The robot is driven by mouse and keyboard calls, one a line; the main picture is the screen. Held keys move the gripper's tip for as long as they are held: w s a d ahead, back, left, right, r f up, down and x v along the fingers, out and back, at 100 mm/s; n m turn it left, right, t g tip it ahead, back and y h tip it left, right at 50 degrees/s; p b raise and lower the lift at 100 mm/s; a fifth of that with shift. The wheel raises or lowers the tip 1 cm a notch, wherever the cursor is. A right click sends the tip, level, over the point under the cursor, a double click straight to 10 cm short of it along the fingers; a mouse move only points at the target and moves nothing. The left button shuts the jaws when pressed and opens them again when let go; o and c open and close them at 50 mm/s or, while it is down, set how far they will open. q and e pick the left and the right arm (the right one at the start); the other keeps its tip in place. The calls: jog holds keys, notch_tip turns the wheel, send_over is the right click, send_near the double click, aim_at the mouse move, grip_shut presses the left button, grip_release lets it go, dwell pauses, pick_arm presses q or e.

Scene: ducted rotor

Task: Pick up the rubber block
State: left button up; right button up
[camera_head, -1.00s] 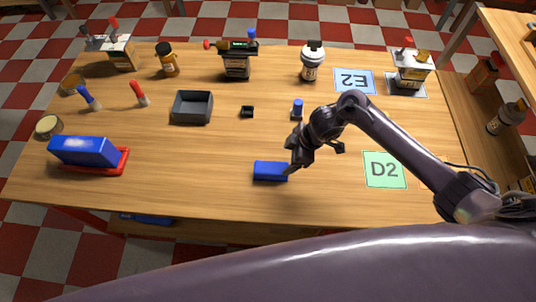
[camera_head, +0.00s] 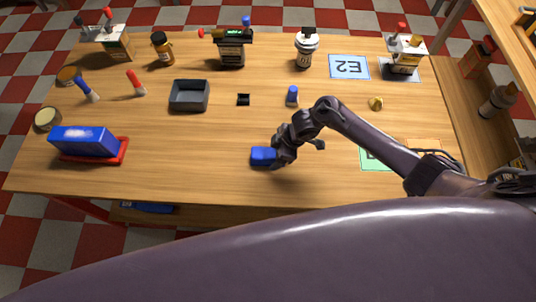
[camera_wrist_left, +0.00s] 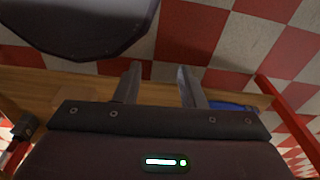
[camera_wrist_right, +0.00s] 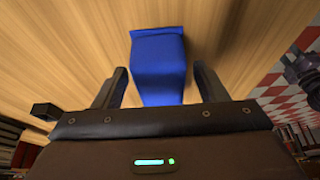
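A plain blue block (camera_head: 264,156), which I take for the rubber block, lies on the wooden table near its front edge. My right gripper (camera_head: 277,158) is down at the block's right end, partly covering it. In the right wrist view the block (camera_wrist_right: 160,70) lies between the two fingers of the right gripper (camera_wrist_right: 161,72), with a narrow gap on each side. Those fingers are open. My left gripper (camera_wrist_left: 160,78) is open and empty in the left wrist view, away from the block; it does not show in the head view.
A larger blue block (camera_head: 85,140) sits on a red tray (camera_head: 122,152) at the left. A grey open box (camera_head: 190,107), a small black part (camera_head: 243,99) and a blue-capped piece (camera_head: 292,96) stand behind the block. The table between the red tray and the block is clear.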

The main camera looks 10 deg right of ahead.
jog(key=c, duration=0.9)
pick_arm(q)
jog(key=shift+s, duration=0.65)
jog(key=shift+f, duration=0.1)
pick_arm(e)
jog(key=shift+r, duration=0.15)
